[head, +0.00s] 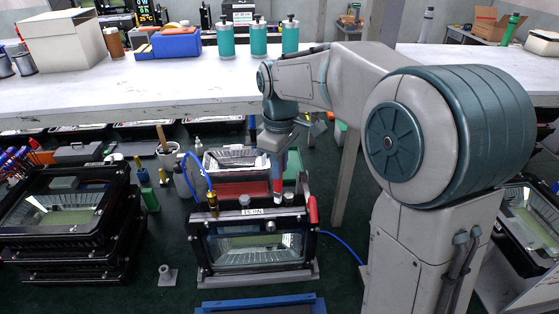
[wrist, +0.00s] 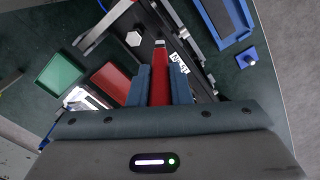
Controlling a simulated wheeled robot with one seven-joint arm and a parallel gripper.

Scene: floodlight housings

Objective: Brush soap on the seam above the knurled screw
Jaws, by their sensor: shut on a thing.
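A black floodlight housing (head: 252,250) with a glass front stands upright in a holder on the green surface. A white label (head: 252,212) sits on its top edge. My gripper (head: 277,150) is above the housing, right of its middle, and is shut on a red-handled brush (head: 277,184). The brush points down, its pale tip close to the housing's top edge; I cannot tell whether it touches. In the wrist view the brush (wrist: 160,88) lies between the blue fingers, its tip (wrist: 160,43) beside the labelled edge. I cannot clearly make out the knurled screw or the seam.
A brass fitting (head: 212,200) with a blue hose rises at the housing's left. A red lever (head: 312,210) is at its right. Stacked housings (head: 65,225) stand left. A red tray (head: 243,189) lies behind. A blue tray (head: 260,306) lies in front.

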